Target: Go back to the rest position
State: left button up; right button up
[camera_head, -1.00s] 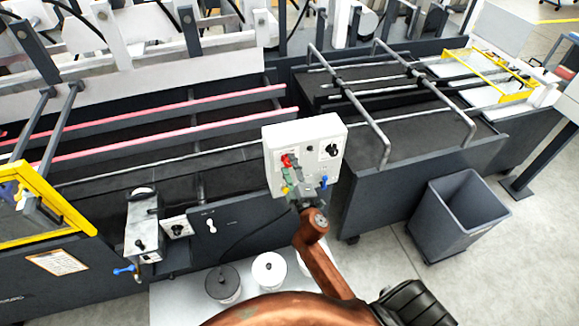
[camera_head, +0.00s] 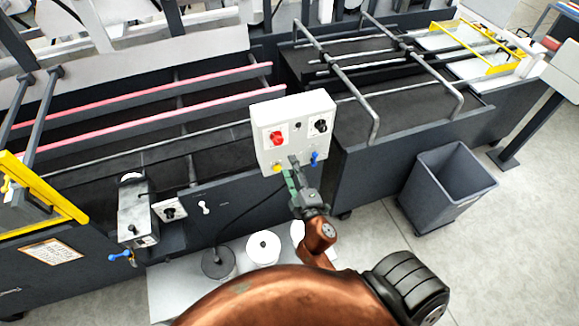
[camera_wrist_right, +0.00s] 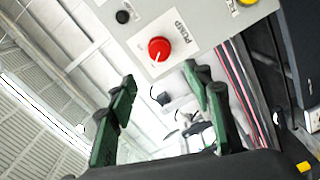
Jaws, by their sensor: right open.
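My right gripper (camera_head: 293,182) is in front of the lower part of a white control box (camera_head: 292,115) in the head view. In the right wrist view its two green fingers (camera_wrist_right: 160,95) stand apart with nothing between them. The box has a red PUMP knob, a black knob, a yellow button and a blue lever; its face also shows in the right wrist view (camera_wrist_right: 190,35). The fingers look apart from the red knob (camera_wrist_right: 159,49). My left gripper is in neither view.
The folder gluer's dark side panel (camera_head: 245,200) runs behind my arm. A grey bin (camera_head: 446,188) stands on the floor at the right. White containers (camera_head: 263,247) sit on a low pale platform below. A yellow frame (camera_head: 45,228) is at the left. Open floor lies at the right.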

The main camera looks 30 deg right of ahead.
dwell(0.3)
notch_tip(320, 180, down, 28)
jog(key=a+m+g+y+b, duration=0.2)
jog(key=g+b, duration=0.2)
jog(key=s+f+m+g+b, duration=0.1)
jog(key=s+f, duration=0.2)
jog(key=f, duration=0.4)
jog(key=s+f+g+y+b, duration=0.1)
jog(key=s+f+g, duration=0.15)
jog(key=f, duration=0.55)
jog(key=s+f+m+g+b, duration=0.1)
jog(key=s+f, duration=0.3)
jog(key=f, duration=0.3)
jog(key=s+f+m+g+b, duration=0.2)
jog(key=s+f+m+g, duration=0.1)
jog(key=s+f, duration=1.1)
jog(key=s+d+f+m+g+y+b, duration=0.1)
jog(key=s+f+m+g+b, duration=0.2)
jog(key=s+f, duration=1.1)
jog(key=s+g, duration=0.2)
jog(key=s, duration=0.6)
jog(key=shift+s+d+f, duration=0.2)
jog(key=shift+f, duration=0.15)
